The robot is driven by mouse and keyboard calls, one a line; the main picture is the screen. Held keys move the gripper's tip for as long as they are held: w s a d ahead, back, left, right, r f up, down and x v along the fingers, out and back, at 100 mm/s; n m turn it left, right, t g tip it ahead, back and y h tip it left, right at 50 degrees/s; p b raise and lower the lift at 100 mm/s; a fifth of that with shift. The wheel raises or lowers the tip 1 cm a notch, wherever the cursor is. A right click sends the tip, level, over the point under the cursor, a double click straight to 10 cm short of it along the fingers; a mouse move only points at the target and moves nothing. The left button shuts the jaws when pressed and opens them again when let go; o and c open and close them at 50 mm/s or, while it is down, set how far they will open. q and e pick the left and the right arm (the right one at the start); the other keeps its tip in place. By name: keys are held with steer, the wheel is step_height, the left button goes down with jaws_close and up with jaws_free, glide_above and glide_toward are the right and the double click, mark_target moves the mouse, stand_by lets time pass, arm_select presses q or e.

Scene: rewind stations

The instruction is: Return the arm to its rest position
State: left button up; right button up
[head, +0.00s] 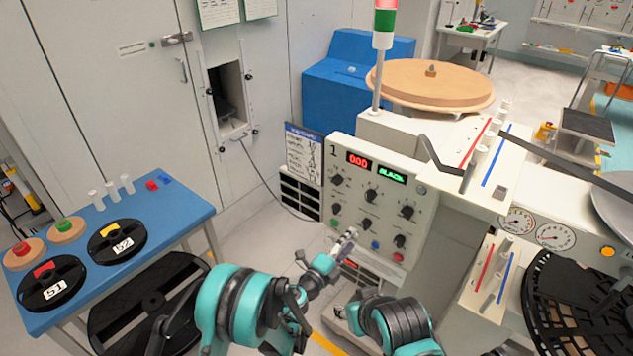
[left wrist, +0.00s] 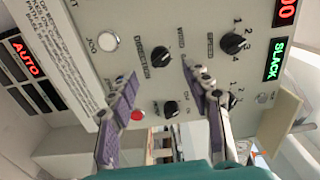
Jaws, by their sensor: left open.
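My left arm reaches up from the bottom of the head view. Its gripper (head: 346,243) is just in front of the lower part of the control panel (head: 353,202). In the left wrist view the gripper (left wrist: 160,85) has its two purple-padded fingers spread apart, with nothing between them. Past the fingers are black knobs, such as the direction knob (left wrist: 160,57), a white jog button (left wrist: 108,41) and a red button (left wrist: 137,115). I cannot tell whether a fingertip touches the panel. My right arm's links show at the bottom centre; its gripper is not in view.
A blue table (head: 128,235) with reels (head: 117,241) and white pegs stands at the left. The white machine (head: 465,140) carries a lit SLACK display (left wrist: 276,60), posts and a dark arm at the right. A black reel (head: 560,310) is at the lower right.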

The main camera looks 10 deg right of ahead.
arm_select(q)
steer(key=w+a+r+n+t+y, duration=0.2)
steer(key=w+a+r+n, duration=0.15)
steer(key=a+r, duration=0.25)
steer(key=w+a+r+n+t+y, duration=0.2)
steer(key=w+a+r+n+t, duration=0.15)
steer(key=a+r, duration=0.25)
steer(key=s+a+r+n+y, duration=0.1)
steer(key=a+r+n+y, duration=0.35)
steer(key=a, duration=0.55)
steer(key=s+a+r+n+y, duration=0.2)
steer(key=a+r+n+y, duration=0.15)
steer(key=a+n, duration=0.4)
steer(key=s+a+f+n+g+y, duration=0.3)
steer(key=s+a+n+g+y, duration=0.15)
steer(key=s+a, duration=0.9)
steer(key=s+f+n+g+h, duration=0.1)
steer(key=s+f+n+g, duration=0.1)
steer(key=s, duration=0.6)
steer(key=s+f+n+g+h, duration=0.1)
steer(key=s+f+n+g, duration=0.1)
steer(key=s, duration=0.6)
step_height(320, 180, down, 3)
steer(key=shift+a+r+n+g, duration=0.1)
steer(key=shift+a+n+g, duration=0.25)
steer(key=shift+g, duration=0.15)
